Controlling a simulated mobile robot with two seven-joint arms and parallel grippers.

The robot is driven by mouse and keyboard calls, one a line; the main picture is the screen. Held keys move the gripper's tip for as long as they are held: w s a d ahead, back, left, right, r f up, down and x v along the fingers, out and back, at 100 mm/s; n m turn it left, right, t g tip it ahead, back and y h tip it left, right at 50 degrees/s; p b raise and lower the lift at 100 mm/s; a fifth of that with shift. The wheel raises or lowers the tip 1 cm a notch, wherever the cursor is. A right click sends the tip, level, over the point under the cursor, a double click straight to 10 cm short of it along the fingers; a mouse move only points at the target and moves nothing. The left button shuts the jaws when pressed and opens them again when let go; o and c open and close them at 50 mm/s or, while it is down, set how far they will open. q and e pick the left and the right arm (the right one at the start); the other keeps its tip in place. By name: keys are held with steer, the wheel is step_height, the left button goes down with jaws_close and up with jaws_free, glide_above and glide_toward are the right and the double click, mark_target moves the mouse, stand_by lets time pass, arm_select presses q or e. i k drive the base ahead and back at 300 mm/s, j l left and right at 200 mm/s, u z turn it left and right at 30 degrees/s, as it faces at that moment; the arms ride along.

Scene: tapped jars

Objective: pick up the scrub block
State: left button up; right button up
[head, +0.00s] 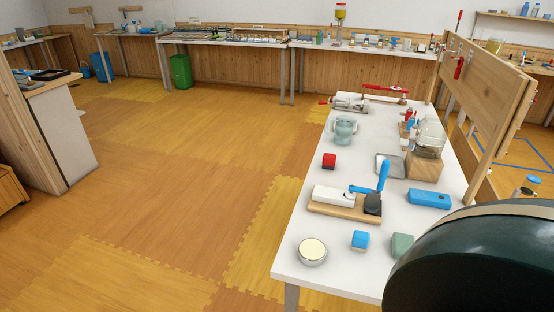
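I cannot tell for sure which of the small blocks is the scrub block. A small blue block (360,240) with rounded edges sits near the front of the white table (287,258). A grey-green block (402,246) sits just to its right, close to a large dark rounded shape (480,260) that fills the lower right corner. Neither of my grippers is in view.
A round pale-lidded tin (312,251) is at the front left. A wooden board (345,209) carries a white piece and a blue-handled lever (383,176). A blue box (429,198) and a glass jar (430,135) on a wooden block stand right. Open floor lies left.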

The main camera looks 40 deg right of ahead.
mark_target(328, 161)
steer(key=i+j+u, duration=0.15)
steer(key=i+j, duration=0.15)
steer(key=i+j+u, duration=0.15)
steer(key=i, duration=0.3)
steer(key=i+j+u, duration=0.15)
steer(key=i, duration=0.25)
steer(key=i+z, duration=0.2)
steer(key=z, duration=0.2)
steer(key=i+z, duration=0.2)
steer(key=z, duration=0.15)
steer(key=i+j+z, duration=0.1)
steer(key=z, duration=0.3)
steer(key=i+j+z, duration=0.2)
steer(key=z, duration=0.15)
steer(key=i+z, duration=0.15)
steer(key=z, duration=0.25)
steer(key=i+z, duration=0.15)
steer(key=z, duration=0.25)
steer(key=i+j+z, duration=0.1)
steer(key=z, duration=0.35)
steer(key=i+j+z, duration=0.1)
steer(key=z, duration=0.3)
steer(key=i+j+z, duration=0.15)
steer(key=z, duration=0.3)
steer(key=i+j+z, duration=0.15)
steer(key=z, duration=0.3)
steer(key=i+j+z, duration=0.1)
steer(key=j+z, duration=0.35)
